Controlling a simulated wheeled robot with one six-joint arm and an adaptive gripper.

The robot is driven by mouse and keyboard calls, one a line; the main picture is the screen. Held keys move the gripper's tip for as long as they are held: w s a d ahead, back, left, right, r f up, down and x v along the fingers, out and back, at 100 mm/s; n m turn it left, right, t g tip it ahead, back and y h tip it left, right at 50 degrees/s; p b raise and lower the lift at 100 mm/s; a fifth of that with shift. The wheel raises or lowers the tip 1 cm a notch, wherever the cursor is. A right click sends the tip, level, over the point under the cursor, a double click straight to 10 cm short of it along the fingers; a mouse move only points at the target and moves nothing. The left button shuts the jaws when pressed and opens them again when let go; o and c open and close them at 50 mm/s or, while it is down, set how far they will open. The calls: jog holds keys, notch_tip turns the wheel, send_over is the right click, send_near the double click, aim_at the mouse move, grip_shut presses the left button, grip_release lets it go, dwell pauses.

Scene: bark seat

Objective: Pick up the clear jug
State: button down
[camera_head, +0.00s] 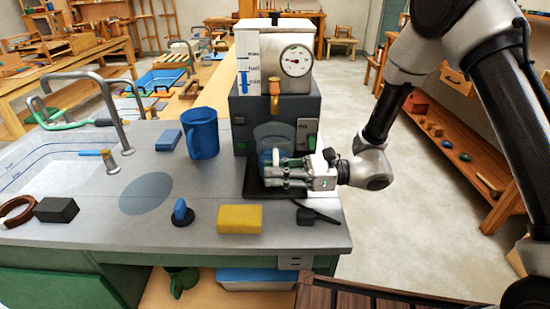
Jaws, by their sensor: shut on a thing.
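The clear jug (272,136) stands upright on the black base of a dispenser (275,105), under its brass tap. It looks see-through, with bluish contents low down. My gripper (275,172) reaches in from the right and is shut on the jug's lower part. The fingers hide part of the jug's front and its bottom edge. I cannot tell whether the jug touches the base.
A blue mug (201,133) stands left of the dispenser. A yellow sponge (240,219), a blue-handled tool (181,212) and a dark block (57,210) lie on the grey counter (120,225). A sink with a tall faucet is at left. The counter's front edge is close.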

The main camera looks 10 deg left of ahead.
jog(key=shift+r, duration=0.1)
jog(key=shift+r, duration=0.9)
jog(key=s+a, duration=0.4)
jog(key=a, duration=0.4)
jog(key=s+a+r, duration=0.1)
jog(key=s+a, duration=0.3)
jog(key=a, duration=0.3)
jog(key=shift+s+a+r, duration=0.3)
jog(key=shift+s+a, duration=0.05)
jog(key=shift+s, duration=0.05)
jog(key=c, duration=2.2)
grip_release()
jog(key=shift+r, duration=0.1)
grip_shut()
